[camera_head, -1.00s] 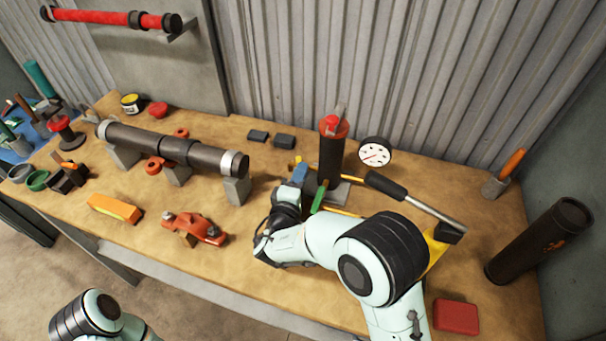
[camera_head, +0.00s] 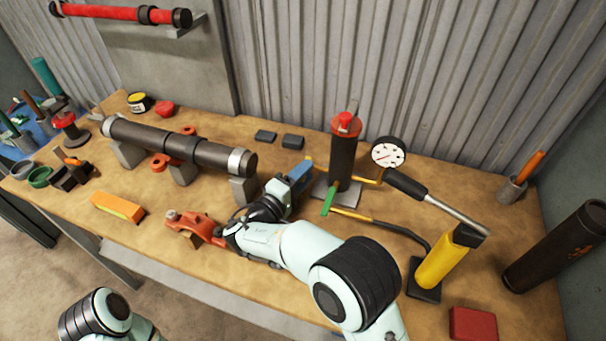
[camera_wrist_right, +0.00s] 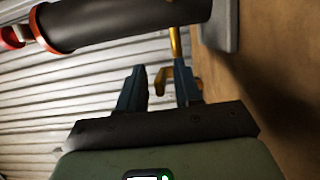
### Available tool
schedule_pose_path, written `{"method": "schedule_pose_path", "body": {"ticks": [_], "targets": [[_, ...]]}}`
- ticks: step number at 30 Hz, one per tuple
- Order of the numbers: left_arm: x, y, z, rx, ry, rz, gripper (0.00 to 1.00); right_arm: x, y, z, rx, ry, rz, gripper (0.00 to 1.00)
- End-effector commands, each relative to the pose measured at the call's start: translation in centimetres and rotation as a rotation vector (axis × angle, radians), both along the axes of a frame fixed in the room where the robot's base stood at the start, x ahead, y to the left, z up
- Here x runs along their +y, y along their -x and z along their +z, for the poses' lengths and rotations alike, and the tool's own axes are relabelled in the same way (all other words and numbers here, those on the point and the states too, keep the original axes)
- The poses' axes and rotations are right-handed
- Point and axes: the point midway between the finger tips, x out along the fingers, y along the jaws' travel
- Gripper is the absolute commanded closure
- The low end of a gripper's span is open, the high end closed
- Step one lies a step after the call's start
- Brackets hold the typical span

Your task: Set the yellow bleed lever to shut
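The dark upright riser cylinder (camera_head: 342,158) with a red cap stands on a grey base plate at the back of the bench. In the right wrist view the cylinder (camera_wrist_right: 120,22) runs across the top, and the yellow bleed lever (camera_wrist_right: 160,78) hangs from a brass stem beside its base. My right gripper (camera_wrist_right: 160,88) is open, with its blue fingers on either side of the lever and a gap visible; contact cannot be told. In the head view the right gripper (camera_head: 303,172) is left of the cylinder's base, and the lever cannot be made out clearly. My left gripper is out of view.
A green-handled lever (camera_head: 328,200) is in front of the base. A round gauge (camera_head: 388,153) and a yellow hand pump (camera_head: 442,262) with a hose stand to the right. A dark pipe on blocks (camera_head: 180,147) and an orange-red tool (camera_head: 200,228) lie left of my right arm.

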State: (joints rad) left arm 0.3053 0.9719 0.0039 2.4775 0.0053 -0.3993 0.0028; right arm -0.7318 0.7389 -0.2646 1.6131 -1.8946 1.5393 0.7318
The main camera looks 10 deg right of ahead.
Motion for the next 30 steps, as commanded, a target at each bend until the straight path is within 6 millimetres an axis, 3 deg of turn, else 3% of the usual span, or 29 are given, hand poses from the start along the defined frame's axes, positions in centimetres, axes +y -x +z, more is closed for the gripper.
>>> {"method": "schedule_pose_path", "body": {"ticks": [10,21,30], "targets": [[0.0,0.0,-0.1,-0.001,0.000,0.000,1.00,1.0,0.8,-0.1,0.001,0.000,0.004,0.66],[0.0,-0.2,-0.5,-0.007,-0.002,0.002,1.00,6.9,6.2,-0.1,0.001,0.000,0.006,0.66],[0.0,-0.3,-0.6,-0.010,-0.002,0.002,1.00,9.6,8.9,-0.1,0.001,0.001,0.001,0.66]]}}
